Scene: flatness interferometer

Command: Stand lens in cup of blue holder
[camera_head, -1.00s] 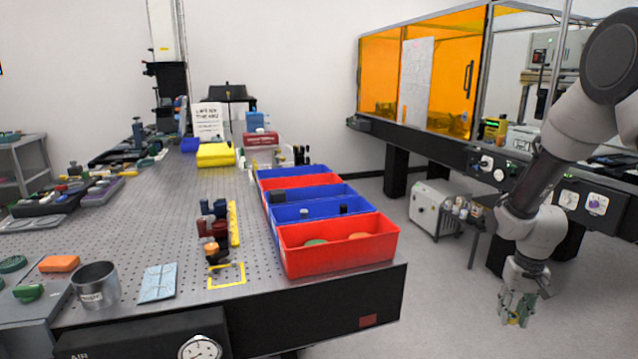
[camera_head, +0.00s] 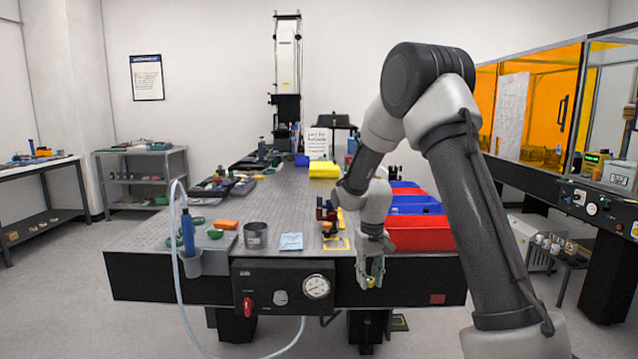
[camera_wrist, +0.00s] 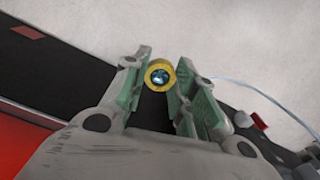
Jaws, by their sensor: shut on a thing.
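My gripper (camera_head: 370,279) is shut on a small lens (camera_wrist: 159,76) with a yellow ring and a dark bluish glass centre. In the wrist view the lens sits between the tips of the green-lined fingers. In the head view the gripper hangs down in front of the table's near edge, with the lens too small there to make out well. A row of small dark blue and red holders (camera_head: 327,213) stands on the table beyond the gripper and to its left, partly hidden by my arm. I cannot clearly tell the blue holder's cup.
The perforated table (camera_head: 215,208) bears a metal cup (camera_head: 256,236), a pale blue packet (camera_head: 291,242) and a yellow marked square (camera_head: 337,244). A red bin (camera_head: 422,235) and blue bins stand behind my arm. A gauge panel (camera_head: 283,287) is on the table's front.

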